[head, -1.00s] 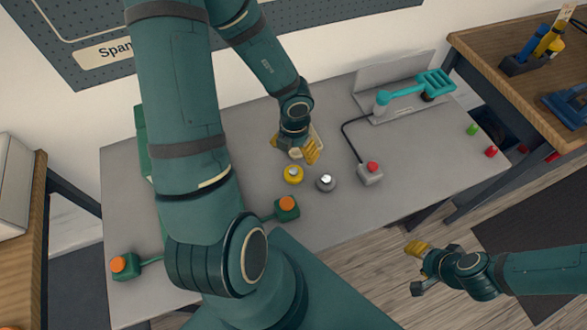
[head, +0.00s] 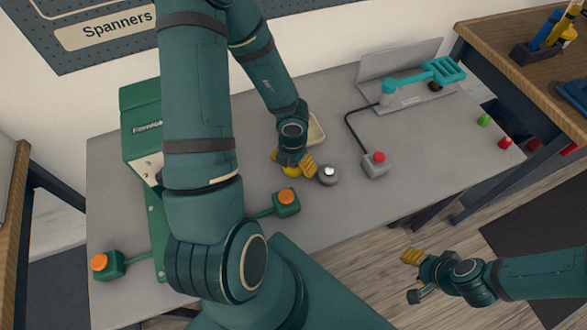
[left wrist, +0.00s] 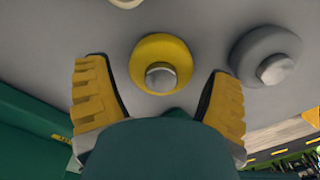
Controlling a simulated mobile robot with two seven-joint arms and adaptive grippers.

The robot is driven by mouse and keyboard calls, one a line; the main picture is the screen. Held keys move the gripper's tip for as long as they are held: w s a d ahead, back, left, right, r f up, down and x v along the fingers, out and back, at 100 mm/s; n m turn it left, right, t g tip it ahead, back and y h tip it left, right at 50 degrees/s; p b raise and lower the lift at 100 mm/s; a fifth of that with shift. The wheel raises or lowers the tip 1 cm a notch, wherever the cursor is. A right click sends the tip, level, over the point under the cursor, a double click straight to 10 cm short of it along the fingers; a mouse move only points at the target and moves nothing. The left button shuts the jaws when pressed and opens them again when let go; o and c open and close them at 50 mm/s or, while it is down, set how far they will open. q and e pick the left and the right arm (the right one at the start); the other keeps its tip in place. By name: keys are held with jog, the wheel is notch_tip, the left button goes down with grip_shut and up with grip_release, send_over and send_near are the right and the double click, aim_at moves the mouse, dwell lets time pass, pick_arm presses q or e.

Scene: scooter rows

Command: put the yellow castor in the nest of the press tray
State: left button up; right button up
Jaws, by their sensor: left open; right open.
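The yellow castor (head: 291,172) sits on the grey table, mostly hidden under my left gripper in the head view. In the left wrist view the yellow castor (left wrist: 143,58) shows as a yellow disc with a metal stud. My left gripper (head: 292,163) is open above it, with one yellow finger on each side of the castor in the left wrist view (left wrist: 160,76). A cream tray (head: 318,131) lies behind this gripper, partly hidden; I cannot tell whether it is the press tray. My right gripper (head: 413,277) is open and empty, off the table's front edge.
A grey castor (head: 328,177) stands close right of the yellow one. A green press (head: 140,110) is at left, with orange-topped buttons (head: 286,198) (head: 103,263) in front. A grey box with a red button (head: 375,165) and a teal-handled fixture (head: 425,78) are at right.

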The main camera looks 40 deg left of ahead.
pick_arm(q)
jog(key=shift+f, duration=0.75)
jog(key=c, duration=1.1)
jog(key=shift+o, duration=0.2)
jog(key=shift+r, duration=0.1)
notch_tip(320, 180, up, 18)
jog(key=p, duration=1)
